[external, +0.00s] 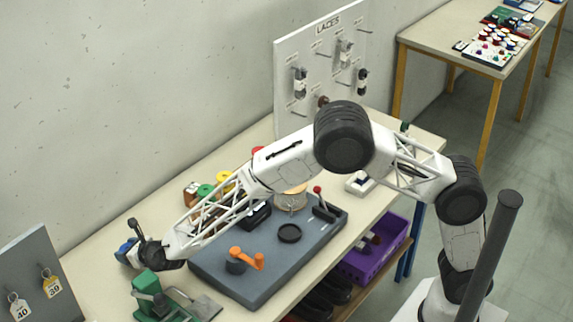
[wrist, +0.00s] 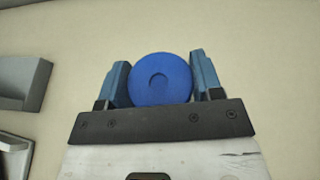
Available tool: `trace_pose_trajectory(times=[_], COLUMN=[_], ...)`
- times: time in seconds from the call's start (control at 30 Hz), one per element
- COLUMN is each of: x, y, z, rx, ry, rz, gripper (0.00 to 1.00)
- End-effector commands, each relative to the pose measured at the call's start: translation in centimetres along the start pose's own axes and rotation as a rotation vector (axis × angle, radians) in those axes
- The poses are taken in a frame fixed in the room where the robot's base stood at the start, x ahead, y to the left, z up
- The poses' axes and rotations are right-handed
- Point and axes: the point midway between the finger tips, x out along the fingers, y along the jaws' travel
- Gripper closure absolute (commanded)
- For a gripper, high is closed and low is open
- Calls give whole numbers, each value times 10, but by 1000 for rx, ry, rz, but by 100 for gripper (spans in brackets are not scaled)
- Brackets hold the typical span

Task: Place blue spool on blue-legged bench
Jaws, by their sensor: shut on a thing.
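The blue spool (wrist: 160,79) is a round disc with a shallow centre recess, seen face-on in the wrist view. My gripper (wrist: 161,84) has its two blue fingers on either side of the spool and is shut on it. In the external view my gripper (external: 127,252) is at the left end of the bench, with the blue spool mostly hidden by it. The blue-legged bench (external: 88,262) has a pale top and runs along the wall; a blue leg (external: 416,232) shows at its right end. I cannot tell whether the spool touches the bench top.
A green tool (external: 150,295) stands just in front of my gripper. A grey board (external: 225,281) with an orange handle (external: 245,259) lies to the right. Green and yellow spools (external: 206,190) are behind my arm. A grey tag panel (external: 30,270) stands at far left. A yellow-legged table (external: 430,32) is at the back right.

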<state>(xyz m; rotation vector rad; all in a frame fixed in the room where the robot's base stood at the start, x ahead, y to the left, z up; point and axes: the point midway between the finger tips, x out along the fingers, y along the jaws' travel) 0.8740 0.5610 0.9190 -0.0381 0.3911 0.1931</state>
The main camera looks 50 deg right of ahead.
Motion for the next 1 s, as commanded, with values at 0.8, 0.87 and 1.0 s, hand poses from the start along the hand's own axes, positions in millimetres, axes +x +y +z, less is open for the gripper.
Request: trace_pose_trajectory(times=[0.8,0.87,1.0], x=[14,15,15], y=[0,0,0], z=[-36,-37,-36], rx=[0,0,0], ry=[1,1,1], rz=[0,0,0], gripper=[64,64,19])
